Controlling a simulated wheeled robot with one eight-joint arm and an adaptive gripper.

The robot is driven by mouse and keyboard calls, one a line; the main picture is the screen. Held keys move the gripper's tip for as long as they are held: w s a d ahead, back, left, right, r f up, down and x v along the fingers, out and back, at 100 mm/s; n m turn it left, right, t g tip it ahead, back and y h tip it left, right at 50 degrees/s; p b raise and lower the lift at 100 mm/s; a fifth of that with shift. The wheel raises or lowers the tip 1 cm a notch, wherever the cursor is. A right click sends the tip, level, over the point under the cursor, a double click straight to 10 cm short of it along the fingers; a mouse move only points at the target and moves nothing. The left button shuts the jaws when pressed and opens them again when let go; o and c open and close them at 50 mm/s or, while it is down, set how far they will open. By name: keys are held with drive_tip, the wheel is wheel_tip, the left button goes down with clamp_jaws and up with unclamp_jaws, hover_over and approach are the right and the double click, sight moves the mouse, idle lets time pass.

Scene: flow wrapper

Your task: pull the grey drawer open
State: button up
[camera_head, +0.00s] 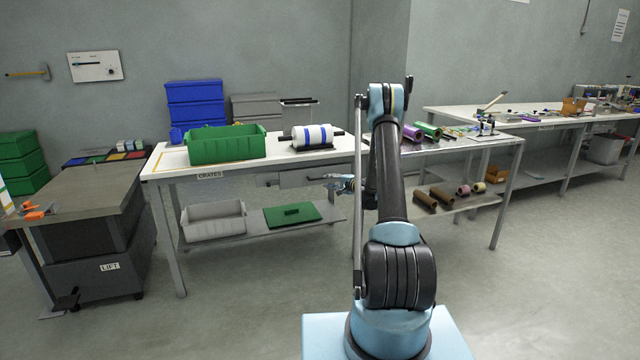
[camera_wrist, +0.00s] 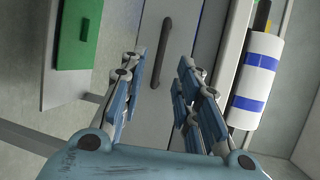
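The grey drawer (camera_head: 303,177) is under the front edge of the white table, and its front looks about flush there. In the wrist view the pale grey drawer front (camera_wrist: 192,32) fills the middle, with a long dark bar handle (camera_wrist: 163,45) running up the picture. My gripper (camera_wrist: 160,68) is open, with one finger on each side of the handle's line in that view. I cannot tell whether the fingertips reach as deep as the handle. In the head view my gripper (camera_head: 338,181) is at the drawer's right end, partly hidden by my arm.
A green crate (camera_head: 225,145) and a white roll with blue bands (camera_head: 313,136) stand on the table (camera_head: 165,166). The lower shelf holds a grey crate (camera_head: 213,222) and a green lidded piece (camera_head: 292,214). The floor before the table is clear.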

drive_tip(key=x, duration=0.8)
drive_tip(key=shift+c, duration=0.4)
clamp_jaws()
